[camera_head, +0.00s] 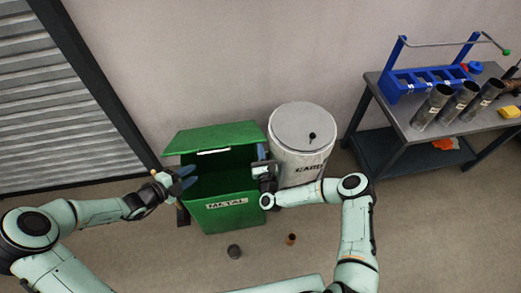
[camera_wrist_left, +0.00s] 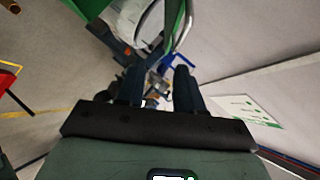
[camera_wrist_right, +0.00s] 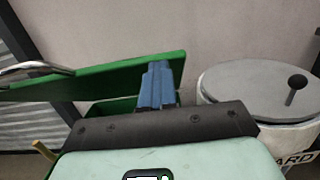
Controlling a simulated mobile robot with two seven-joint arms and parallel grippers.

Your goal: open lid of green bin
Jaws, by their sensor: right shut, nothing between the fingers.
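The green bin (camera_head: 226,216) labelled METAL stands on the floor against the wall. Its green lid (camera_head: 213,136) is raised and tilted, with a pale handle (camera_head: 213,152) on it, and the dark inside shows below. The lid also shows in the right wrist view (camera_wrist_right: 115,77). My left gripper (camera_head: 187,178) is open and empty at the bin's left side; its spread fingers show in the left wrist view (camera_wrist_left: 158,80). My right gripper (camera_head: 262,153) is shut and empty at the lid's right end; whether it touches the lid I cannot tell.
A white drum (camera_head: 301,165) labelled CARD, with a grey knobbed lid, stands right of the bin. A table (camera_head: 412,125) with a blue rack (camera_head: 420,79) and dark tubes is further right. Two small round pieces (camera_head: 234,251) (camera_head: 291,239) lie on the floor. A grey shutter is at left.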

